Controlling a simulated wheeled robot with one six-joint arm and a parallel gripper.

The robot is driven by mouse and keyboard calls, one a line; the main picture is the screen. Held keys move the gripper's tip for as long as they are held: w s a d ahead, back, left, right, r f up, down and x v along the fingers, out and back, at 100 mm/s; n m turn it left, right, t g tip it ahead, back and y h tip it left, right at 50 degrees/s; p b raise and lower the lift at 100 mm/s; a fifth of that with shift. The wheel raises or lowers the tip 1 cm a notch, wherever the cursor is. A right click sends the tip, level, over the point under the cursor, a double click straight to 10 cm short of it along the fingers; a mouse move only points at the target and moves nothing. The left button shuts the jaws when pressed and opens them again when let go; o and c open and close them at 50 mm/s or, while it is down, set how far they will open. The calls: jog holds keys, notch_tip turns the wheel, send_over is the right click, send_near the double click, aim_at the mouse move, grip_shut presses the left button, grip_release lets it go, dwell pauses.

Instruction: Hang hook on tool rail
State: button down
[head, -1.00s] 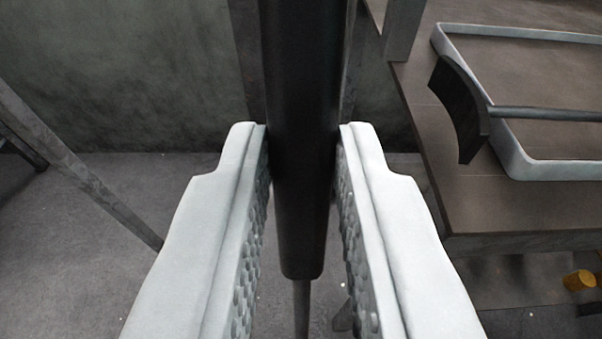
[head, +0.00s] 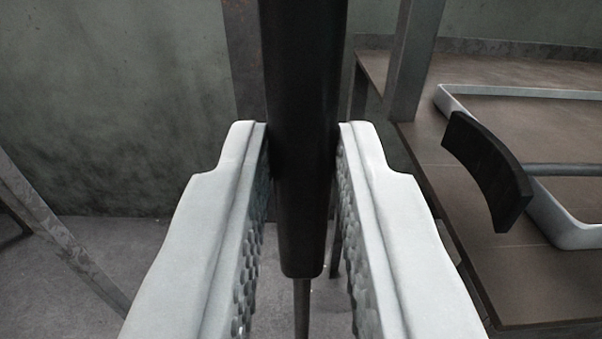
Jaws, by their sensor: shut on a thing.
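My gripper (head: 303,130) is shut on a dark cylindrical bar, which I take to be the handle of the hook (head: 302,200). The bar stands upright in the picture between the two pale, studded fingers. The hook's curved part is not visible. I cannot make out a tool rail for certain; a rusty upright post (head: 243,60) stands behind the bar.
A dark curved tool head (head: 487,170) on a rod lies across the tray's rim. A grey metal post (head: 412,60) rises at the table. A slanted beam (head: 55,230) is at left, before a green-grey wall (head: 120,100).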

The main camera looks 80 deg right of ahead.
jog(key=shift+r, duration=0.1)
jog(key=shift+d+r+y, duration=0.35)
jog(key=shift+y, duration=0.4)
jog(key=shift+d+r+y, duration=0.3)
jog(key=shift+d+y, duration=0.05)
jog(key=shift+y, duration=0.4)
jog(key=shift+g, duration=0.3)
jog(key=x, duration=0.5)
jog(key=shift+w+d+r, duration=0.1)
jog(key=shift+d+r, duration=0.15)
jog(key=shift+d, duration=0.05)
jog(key=shift+d+f, duration=0.25)
jog(key=shift+f, duration=0.2)
jog(key=c, duration=1.3)
grip_release()
jog(key=shift+o, duration=0.2)
